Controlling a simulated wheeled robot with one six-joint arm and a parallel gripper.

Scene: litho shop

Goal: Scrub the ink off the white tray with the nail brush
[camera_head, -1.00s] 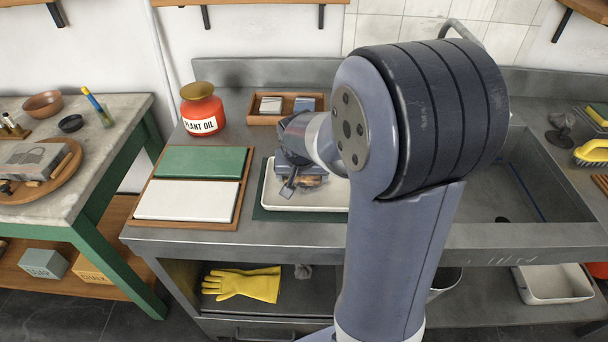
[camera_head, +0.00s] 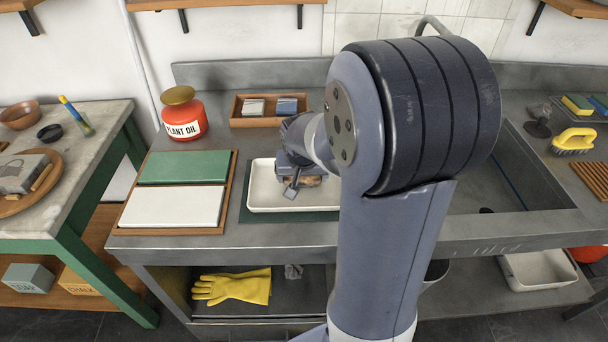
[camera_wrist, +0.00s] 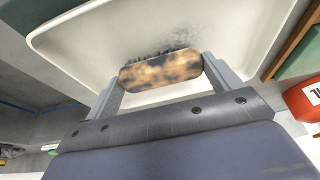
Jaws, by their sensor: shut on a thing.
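The white tray (camera_head: 252,190) sits on a dark green mat on the steel counter, partly hidden by my arm. My gripper (camera_head: 304,182) is over the tray. In the wrist view (camera_wrist: 162,82) it is shut on the nail brush (camera_wrist: 160,74), which has a mottled tan and black back. Dark bristles show along its far edge, over the floor of the tray (camera_wrist: 90,40). A grey ink smudge (camera_wrist: 186,38) lies on that floor just past the brush. I cannot tell whether the bristles touch the floor.
Left of the tray a wooden board holds a green slab (camera_head: 183,167) and a white slab (camera_head: 172,207). A red plant oil can (camera_head: 183,118) and a wooden box (camera_head: 243,122) stand behind. The sink (camera_head: 500,185) and a yellow brush (camera_head: 573,138) are to the right.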

